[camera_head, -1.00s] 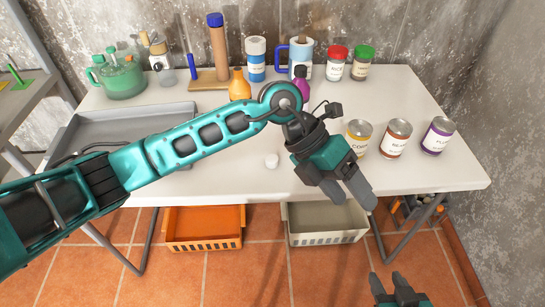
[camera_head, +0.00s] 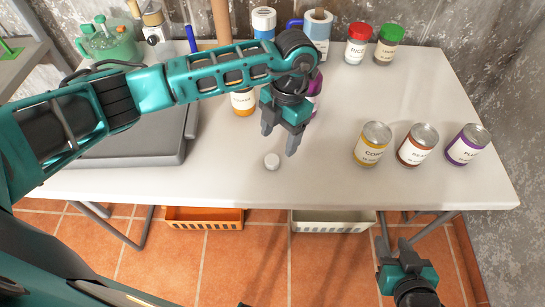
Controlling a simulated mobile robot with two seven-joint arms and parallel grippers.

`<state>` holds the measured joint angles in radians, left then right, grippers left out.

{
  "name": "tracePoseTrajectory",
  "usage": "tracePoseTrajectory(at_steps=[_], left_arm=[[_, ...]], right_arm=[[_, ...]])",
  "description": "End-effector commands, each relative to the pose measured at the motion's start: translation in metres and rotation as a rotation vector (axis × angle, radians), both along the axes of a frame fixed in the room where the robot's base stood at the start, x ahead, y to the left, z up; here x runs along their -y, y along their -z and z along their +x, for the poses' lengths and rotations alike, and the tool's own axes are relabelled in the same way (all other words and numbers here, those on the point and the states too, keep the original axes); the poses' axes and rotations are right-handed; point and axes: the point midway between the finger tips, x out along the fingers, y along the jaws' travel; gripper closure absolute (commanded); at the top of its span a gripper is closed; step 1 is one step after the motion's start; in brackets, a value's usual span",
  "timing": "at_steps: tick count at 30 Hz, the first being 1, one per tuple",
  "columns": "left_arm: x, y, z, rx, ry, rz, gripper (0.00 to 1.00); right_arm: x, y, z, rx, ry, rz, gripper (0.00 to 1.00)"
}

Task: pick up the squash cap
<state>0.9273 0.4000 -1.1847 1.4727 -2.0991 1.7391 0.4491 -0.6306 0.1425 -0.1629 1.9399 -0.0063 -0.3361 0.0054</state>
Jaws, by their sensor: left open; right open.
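A small white cap (camera_head: 272,161) lies on the white table, near its front edge; I take it to be the squash cap. My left gripper (camera_head: 280,144) is open and empty, pointing down just behind and above the cap, with its fingers apart from it. My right gripper (camera_head: 398,249) is open and empty, low in front of the table. An orange-yellow bottle (camera_head: 243,101) stands left of my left gripper. A purple bottle (camera_head: 316,92) stands behind it, partly hidden by my arm.
Three cans, yellow (camera_head: 371,146), red-brown (camera_head: 417,145) and purple (camera_head: 467,146), stand at the right. A grey tray (camera_head: 150,160) lies at the left. Jars and bottles line the back. Orange (camera_head: 204,219) and white (camera_head: 332,222) baskets are below. The table around the cap is clear.

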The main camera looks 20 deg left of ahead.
Motion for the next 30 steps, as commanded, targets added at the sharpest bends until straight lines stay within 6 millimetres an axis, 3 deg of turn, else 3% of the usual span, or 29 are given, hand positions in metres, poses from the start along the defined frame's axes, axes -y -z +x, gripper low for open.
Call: tracePoseTrajectory(at_steps=[8,16,25,30], left_arm=[[-0.003,0.023,-0.005,-0.001,0.001,-0.001,0.33],[-0.011,0.06,-0.014,-0.001,0.001,-0.002,0.33],[-0.011,0.065,-0.015,0.001,0.002,-0.002,0.33],[-0.011,0.065,-0.015,0.001,0.002,-0.002,0.48]], right_arm=[[0.0,-0.002,0.0,0.0,0.0,0.0,0.57],[0.0,-0.005,0.002,0.005,0.0,0.0,0.57],[0.0,-0.007,0.005,0.01,0.0,-0.001,0.57],[0.0,-0.007,0.005,0.01,0.0,-0.001,0.57]])
